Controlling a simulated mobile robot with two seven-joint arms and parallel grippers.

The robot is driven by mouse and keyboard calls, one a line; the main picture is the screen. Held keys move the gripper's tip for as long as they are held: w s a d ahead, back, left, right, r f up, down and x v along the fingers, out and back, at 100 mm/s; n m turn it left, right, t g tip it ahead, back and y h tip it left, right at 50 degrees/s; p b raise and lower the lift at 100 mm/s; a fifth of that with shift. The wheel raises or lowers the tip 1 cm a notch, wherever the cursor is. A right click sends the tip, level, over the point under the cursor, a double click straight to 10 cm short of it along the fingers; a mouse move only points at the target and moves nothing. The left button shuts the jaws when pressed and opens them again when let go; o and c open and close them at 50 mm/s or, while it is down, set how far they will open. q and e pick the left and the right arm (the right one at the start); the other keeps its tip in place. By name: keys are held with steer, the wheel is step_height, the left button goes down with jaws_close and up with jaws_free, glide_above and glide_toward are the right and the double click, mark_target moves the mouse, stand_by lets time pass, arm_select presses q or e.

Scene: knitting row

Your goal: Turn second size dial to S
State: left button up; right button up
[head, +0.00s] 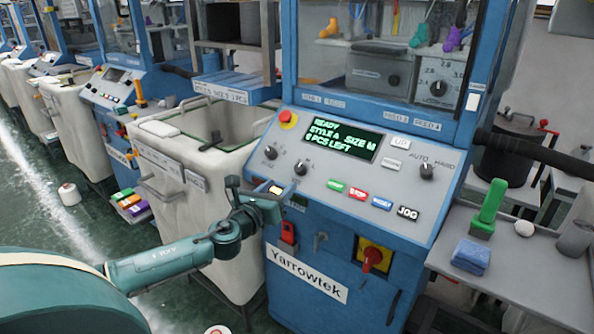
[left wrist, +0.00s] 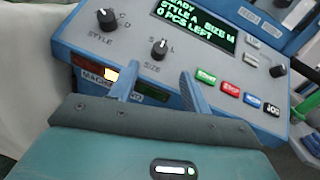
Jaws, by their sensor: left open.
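The size dial (head: 300,168) is a small black knob on the sloping grey panel of the blue Yarrowtek machine. The screen (head: 340,139) reads READY, STYLE A, SIZE M, 0 PCS LEFT. My left gripper (head: 258,193) is at the panel's lower front edge. In the left wrist view its open fingers (left wrist: 158,72) straddle the space just in front of the size dial, apart from it. My right gripper is not in view.
The style dial (head: 270,153) is close left of the size dial. A red emergency button (head: 288,117), coloured buttons (head: 358,194) and an auto/hard knob (head: 428,171) share the panel. A white bin (head: 213,200) stands left; a grey side table (head: 510,262) stands right.

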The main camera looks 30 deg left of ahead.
mark_target(298, 170)
arm_select(q)
steer(key=w, duration=0.8)
steer(key=shift+w+a, duration=0.2)
steer(key=shift+a, duration=0.1)
steer(key=shift+w, duration=0.45)
steer(key=shift+c, duration=0.6)
